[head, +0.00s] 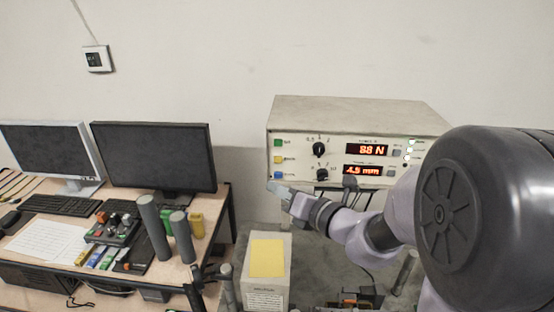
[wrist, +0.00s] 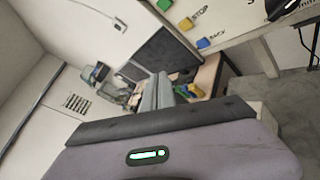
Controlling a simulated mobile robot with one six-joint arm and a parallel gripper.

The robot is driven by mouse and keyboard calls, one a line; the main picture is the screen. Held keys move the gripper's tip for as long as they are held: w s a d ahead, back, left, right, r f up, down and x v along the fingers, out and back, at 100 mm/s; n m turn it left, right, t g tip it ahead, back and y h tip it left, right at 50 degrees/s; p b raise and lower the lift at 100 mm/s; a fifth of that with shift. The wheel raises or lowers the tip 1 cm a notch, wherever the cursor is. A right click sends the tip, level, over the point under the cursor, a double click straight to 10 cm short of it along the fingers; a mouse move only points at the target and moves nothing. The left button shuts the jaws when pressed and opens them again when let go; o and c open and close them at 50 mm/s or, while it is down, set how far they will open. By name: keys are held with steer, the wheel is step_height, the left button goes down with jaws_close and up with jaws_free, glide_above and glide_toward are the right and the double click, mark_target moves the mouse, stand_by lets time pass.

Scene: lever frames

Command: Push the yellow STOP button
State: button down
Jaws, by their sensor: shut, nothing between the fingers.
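The yellow STOP button (head: 279,159) is on the left of the front panel of a beige control box (head: 340,108). It sits between a green button (head: 279,143) above and a blue button (head: 279,175) below. In the wrist view the yellow button (wrist: 187,24) is at the top, beside the word STOP. My gripper (head: 274,187) is shut and empty, just below the blue button in the head view. Whether it touches the panel cannot be told. In the wrist view the gripper fingers (wrist: 158,78) point toward the desk, left of and below the buttons.
The panel also has black knobs (head: 319,149) and a red display (head: 366,150). A box with a yellow top (head: 267,258) stands below my gripper. At left a desk holds two monitors (head: 155,155), grey cylinders (head: 153,226) and a small button console (head: 113,228).

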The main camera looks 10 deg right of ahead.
mark_target(281, 166)
steer(key=w+d+p, duration=0.1)
steer(key=w+d, duration=0.1)
steer(key=w, duration=0.6)
steer(key=shift+w+d+p, duration=0.15)
steer(key=shift+d+p, duration=0.2)
steer(key=shift+w, duration=0.1)
stand_by(1.6)
steer(key=shift+w+d, duration=0.1)
steer(key=shift+w, duration=0.2)
steer(key=shift+w+d+p, duration=0.1)
steer(key=shift+w+p, duration=0.2)
stand_by(0.5)
steer(key=shift+s, duration=0.1)
steer(key=shift+s+a, duration=0.2)
steer(key=shift+s, duration=0.45)
steer(key=s, duration=0.1)
steer(key=s+a+b, duration=0.1)
steer(key=s, duration=0.2)
steer(key=shift+s+a, duration=0.3)
steer(key=shift+s, duration=0.1)
